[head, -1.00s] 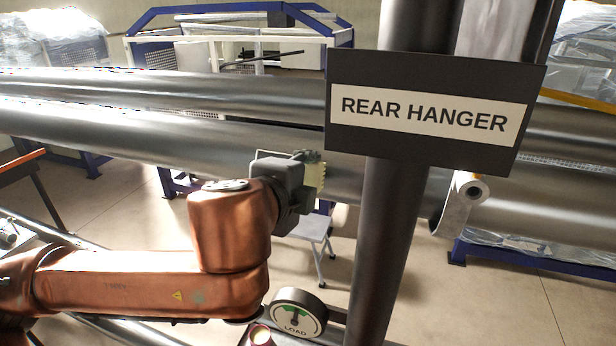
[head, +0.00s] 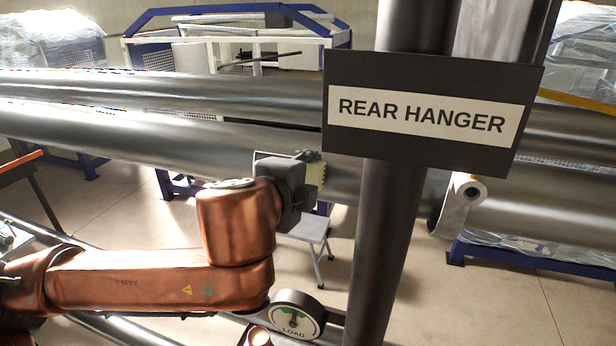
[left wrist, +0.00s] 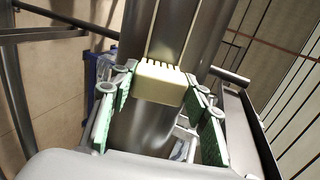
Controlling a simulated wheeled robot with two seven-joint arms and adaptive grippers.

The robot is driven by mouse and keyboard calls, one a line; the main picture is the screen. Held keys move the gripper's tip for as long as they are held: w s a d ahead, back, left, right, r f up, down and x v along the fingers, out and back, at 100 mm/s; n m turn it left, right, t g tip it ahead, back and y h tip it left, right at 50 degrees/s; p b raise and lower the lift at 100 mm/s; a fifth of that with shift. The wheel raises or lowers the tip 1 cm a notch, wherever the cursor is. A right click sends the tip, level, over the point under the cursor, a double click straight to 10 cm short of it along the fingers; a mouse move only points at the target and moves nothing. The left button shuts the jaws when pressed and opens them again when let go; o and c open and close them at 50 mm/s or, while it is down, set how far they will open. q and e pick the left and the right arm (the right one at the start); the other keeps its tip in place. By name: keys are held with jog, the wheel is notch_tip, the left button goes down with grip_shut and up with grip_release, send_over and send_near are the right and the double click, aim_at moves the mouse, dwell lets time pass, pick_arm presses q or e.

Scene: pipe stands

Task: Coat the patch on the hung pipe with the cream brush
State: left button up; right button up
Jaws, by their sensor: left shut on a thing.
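My left gripper (head: 312,180) is shut on the cream brush. In the left wrist view the brush (left wrist: 160,84) is a pale block with a row of short bristles, between green-padded fingers. In the head view only a small cream part of the brush (head: 317,178) shows. The gripper is in front of the lower of two grey horizontal pipes (head: 230,140), left of the dark post.
A REAR HANGER sign (head: 425,115) is fixed to the dark upright post (head: 385,235), right of my gripper. A LOAD dial (head: 296,316) is beside the post's lower part. A pale roll (head: 468,190) hangs at the right. A small step stool (head: 310,232) stands behind.

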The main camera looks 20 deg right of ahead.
pick_arm(q)
jog(key=shift+w+a+f+p, duration=0.1)
jog(key=shift+w+a+p, duration=0.05)
jog(key=shift+w+a, duration=1.6)
jog(key=shift+w+a+r+p, duration=0.15)
jog(key=shift+w+a, duration=0.85)
jog(key=shift+a, duration=1.3)
jog(key=shift+w+a+f+p, duration=0.15)
jog(key=shift+w+a, duration=1.25)
jog(key=shift+a, duration=0.65)
jog(key=shift+s+d, duration=1.4)
jog(key=shift+d, duration=0.65)
jog(key=shift+s+d, duration=1.4)
jog(key=shift+d, duration=0.7)
jog(key=shift+s+d, duration=1.4)
jog(key=shift+d, duration=0.65)
jog(key=shift+a, duration=0.2)
jog(key=v, duration=0.8)
